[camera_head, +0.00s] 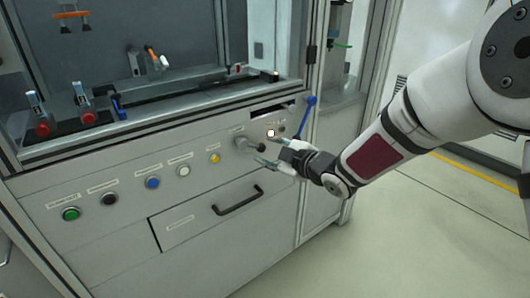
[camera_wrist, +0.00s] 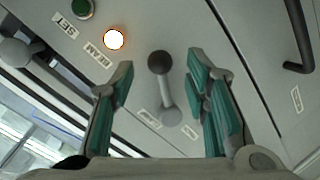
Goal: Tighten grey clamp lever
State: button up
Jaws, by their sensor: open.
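The grey clamp lever (camera_wrist: 170,112) is on the front panel, with a round dark knob at its free end. In the wrist view it lies between my two teal-padded fingers, with a gap on each side. It also shows in the head view (camera_head: 242,143), just left of my fingertips. My gripper (camera_head: 267,149) is open and empty, reaching in from the right at the panel. In the wrist view my gripper (camera_wrist: 161,72) has its fingers spread to either side of the lever. Whether the fingers are level with the knob in depth is hard to tell.
A lit button (camera_head: 271,133) is close to the upper finger. A blue lever (camera_head: 305,117) stands at the panel's right. A row of coloured buttons runs left, including a yellow one (camera_head: 215,158). A drawer handle (camera_head: 238,200) sticks out below. The floor at right is clear.

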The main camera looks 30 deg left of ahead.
jog(key=shift+x, duration=1.4)
grip_shut()
